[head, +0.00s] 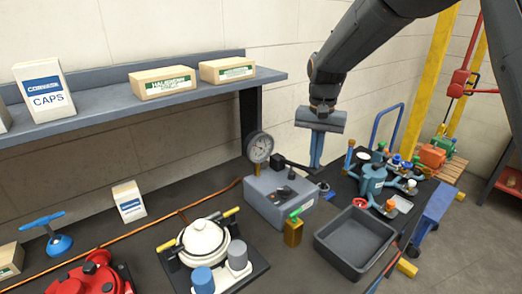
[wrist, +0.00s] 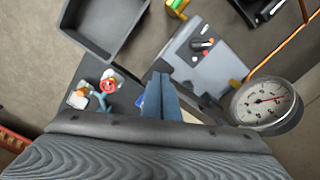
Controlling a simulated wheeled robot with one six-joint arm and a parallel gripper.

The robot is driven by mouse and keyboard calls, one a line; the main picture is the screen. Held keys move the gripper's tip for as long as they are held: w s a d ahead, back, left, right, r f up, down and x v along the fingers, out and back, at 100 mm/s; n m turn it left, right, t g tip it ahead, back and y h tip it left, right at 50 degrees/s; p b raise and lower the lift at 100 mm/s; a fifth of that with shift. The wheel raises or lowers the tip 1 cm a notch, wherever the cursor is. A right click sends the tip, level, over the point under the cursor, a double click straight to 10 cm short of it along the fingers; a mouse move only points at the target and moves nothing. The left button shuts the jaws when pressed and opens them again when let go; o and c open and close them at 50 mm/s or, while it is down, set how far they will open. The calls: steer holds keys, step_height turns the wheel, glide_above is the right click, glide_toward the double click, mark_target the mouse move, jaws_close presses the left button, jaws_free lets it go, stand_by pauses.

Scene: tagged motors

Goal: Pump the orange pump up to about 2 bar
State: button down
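No plainly orange-bodied pump shows on the bench. A grey box unit (head: 268,203) with a black handle (head: 292,163) stands on the dark bench, and it also shows in the wrist view (wrist: 207,68). A round dial gauge (head: 260,147) stands at its back left; in the wrist view the gauge (wrist: 266,102) shows a red needle, but its numbers are too small to read. An orange line (head: 160,227) runs along the bench to the unit. My gripper (head: 316,163) points down, empty, behind and right of the unit. Its blue fingers (wrist: 161,78) look closed together.
A grey bin (head: 354,243) and a brass block with a green lever (head: 293,232) stand in front of the unit. A blue motor-like assembly (head: 373,180) is on the right. A shelf with boxes (head: 162,83) overhangs the left. An orange machine (head: 432,156) sits on a pallet at far right.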

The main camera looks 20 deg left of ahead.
steer(key=shift+f, duration=0.6)
steer(key=shift+r+p, duration=0.6)
steer(key=shift+r, duration=0.6)
steer(key=shift+r+p, duration=0.95)
steer(key=shift+r, duration=1.5)
